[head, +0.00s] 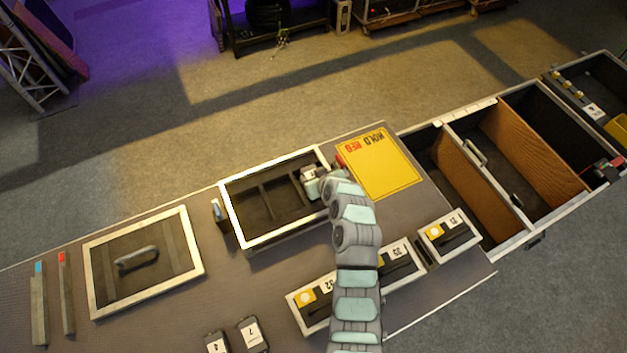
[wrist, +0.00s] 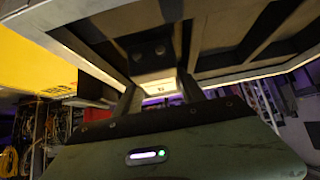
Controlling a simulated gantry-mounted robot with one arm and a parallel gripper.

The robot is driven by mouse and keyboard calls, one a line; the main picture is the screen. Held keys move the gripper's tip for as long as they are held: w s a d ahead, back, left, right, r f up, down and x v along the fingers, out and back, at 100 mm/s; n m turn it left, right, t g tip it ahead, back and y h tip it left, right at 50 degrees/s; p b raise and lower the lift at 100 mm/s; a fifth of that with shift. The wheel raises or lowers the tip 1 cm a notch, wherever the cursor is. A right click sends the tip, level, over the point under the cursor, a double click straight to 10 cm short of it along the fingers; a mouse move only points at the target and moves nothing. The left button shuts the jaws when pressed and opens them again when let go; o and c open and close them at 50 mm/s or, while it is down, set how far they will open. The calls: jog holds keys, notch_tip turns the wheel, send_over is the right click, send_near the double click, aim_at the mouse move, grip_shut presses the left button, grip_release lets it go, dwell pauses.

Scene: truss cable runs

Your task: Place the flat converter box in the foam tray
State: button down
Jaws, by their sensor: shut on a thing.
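The foam tray (head: 232,217) is a pale-rimmed rectangular case with dark compartments, in the middle of the table in the head view. Its rim and dividers also fill the upper part of the wrist view (wrist: 250,73). My gripper (head: 312,180) is at the tray's right end, over or inside the right compartment; I cannot tell its exact height. It is shut on the flat converter box, which my gripper mostly hides in the head view. In the wrist view a dark block with two round marks (wrist: 150,50) shows beyond the fingers and seems to be the box.
A yellow sheet (head: 382,165) lies right of the tray. Several numbered holders with yellow dots (head: 448,235) stand along the front edge. A framed panel with a handle (head: 138,258) lies left. Deep open cases (head: 545,140) adjoin on the right.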

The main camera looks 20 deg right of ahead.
jog(key=shift+f, duration=1.15)
jog(key=shift+f, duration=0.2)
jog(key=c, duration=1)
grip_release()
jog(key=shift+o, duration=0.2)
jog(key=shift+r, duration=0.1)
